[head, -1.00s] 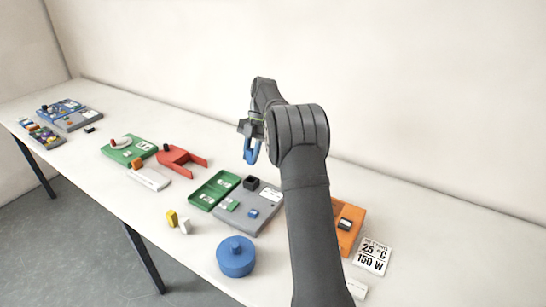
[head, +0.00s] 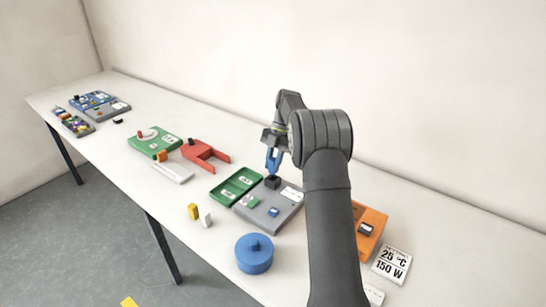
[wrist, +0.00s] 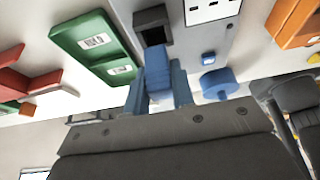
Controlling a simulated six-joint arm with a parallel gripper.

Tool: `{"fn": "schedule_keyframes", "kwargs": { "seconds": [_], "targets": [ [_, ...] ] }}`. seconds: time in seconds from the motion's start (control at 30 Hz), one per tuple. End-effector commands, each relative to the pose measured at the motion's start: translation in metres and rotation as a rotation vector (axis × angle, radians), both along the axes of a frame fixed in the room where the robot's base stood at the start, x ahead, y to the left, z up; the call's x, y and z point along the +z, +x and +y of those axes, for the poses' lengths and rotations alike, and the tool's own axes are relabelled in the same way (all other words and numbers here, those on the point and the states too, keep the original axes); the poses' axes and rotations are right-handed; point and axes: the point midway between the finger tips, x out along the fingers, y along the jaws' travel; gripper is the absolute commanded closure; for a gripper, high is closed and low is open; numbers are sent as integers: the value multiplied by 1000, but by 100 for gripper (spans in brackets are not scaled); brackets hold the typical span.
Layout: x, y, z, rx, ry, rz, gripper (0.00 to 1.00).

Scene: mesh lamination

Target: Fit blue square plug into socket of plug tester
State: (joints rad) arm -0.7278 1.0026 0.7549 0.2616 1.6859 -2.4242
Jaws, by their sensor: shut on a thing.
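The plug tester (head: 268,222) is a grey box on the table with a black square socket (head: 272,182) at its back left corner. In the wrist view the socket (wrist: 151,20) is a dark-rimmed square opening on the grey face. My gripper (head: 273,165) hangs just above the socket, its blue fingers pointing down. In the wrist view my gripper (wrist: 160,92) is shut on the blue square plug (wrist: 157,62), which sticks out between the fingers. The plug's end appears beside the socket opening; I cannot tell whether they touch.
A green tray (head: 235,187) adjoins the tester's left side. A blue round lidded container (head: 254,255) stands in front, and an orange box (head: 368,230) to the right. A red fork-shaped piece (head: 205,154) and yellow and white pegs (head: 193,211) lie left.

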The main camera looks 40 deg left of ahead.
Motion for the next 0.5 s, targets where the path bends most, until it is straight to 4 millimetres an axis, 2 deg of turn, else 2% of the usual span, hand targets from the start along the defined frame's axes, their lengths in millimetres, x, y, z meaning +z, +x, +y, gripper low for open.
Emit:
{"fn": "schedule_keyframes", "kwargs": {
  "seconds": [0.2,0.5],
  "targets": [
    [-11,0,0,0,0,0,100],
    [-13,0,0,0,0,0,100]
  ]
}}
